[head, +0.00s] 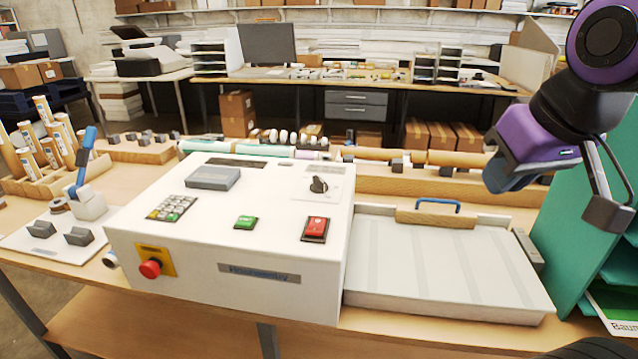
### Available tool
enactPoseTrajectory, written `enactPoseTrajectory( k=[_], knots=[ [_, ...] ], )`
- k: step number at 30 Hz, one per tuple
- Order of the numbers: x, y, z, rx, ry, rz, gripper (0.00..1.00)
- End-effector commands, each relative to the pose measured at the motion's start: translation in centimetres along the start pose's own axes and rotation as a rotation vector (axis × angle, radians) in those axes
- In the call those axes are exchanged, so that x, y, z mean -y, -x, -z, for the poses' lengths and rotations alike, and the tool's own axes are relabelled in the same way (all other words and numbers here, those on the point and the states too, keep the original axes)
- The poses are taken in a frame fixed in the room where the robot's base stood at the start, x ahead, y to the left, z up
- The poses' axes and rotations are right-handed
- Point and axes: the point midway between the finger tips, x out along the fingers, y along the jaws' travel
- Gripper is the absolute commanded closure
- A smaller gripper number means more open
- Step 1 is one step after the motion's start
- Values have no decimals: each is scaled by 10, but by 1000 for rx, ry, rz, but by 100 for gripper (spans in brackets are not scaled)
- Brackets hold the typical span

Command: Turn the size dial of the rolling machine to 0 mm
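The rolling machine (205,240) is a white box on the wooden table, left of centre. Its size dial (318,185) is a small black knob on a pale plate at the upper right of the sloped top panel. The dial's scale and setting are too small to read. My gripper (560,205) hangs at the right, above and right of the white tray and well away from the dial. A purple wrist part is above it. The fingers are partly hidden and nothing is seen between them.
A white tray (440,295) with a blue handle adjoins the machine's right side. A teal shelf unit (578,235) stands at the far right, near my gripper.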

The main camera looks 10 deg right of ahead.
Motion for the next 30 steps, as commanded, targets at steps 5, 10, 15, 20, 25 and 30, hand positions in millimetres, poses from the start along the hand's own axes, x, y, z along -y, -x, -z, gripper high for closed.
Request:
enactPoseTrajectory(
  k=[5,10,15,20,25,30],
  knots=[
    [4,-1,19,30,-66,16,45],
    [14,-7,63,101,-238,36,28],
    [31,-22,111,181,-431,31,28],
    [51,-44,152,253,-608,0,28],
    [78,-76,193,318,-791,-58,28],
    [112,-114,226,368,-969,-139,28]
  ],
)
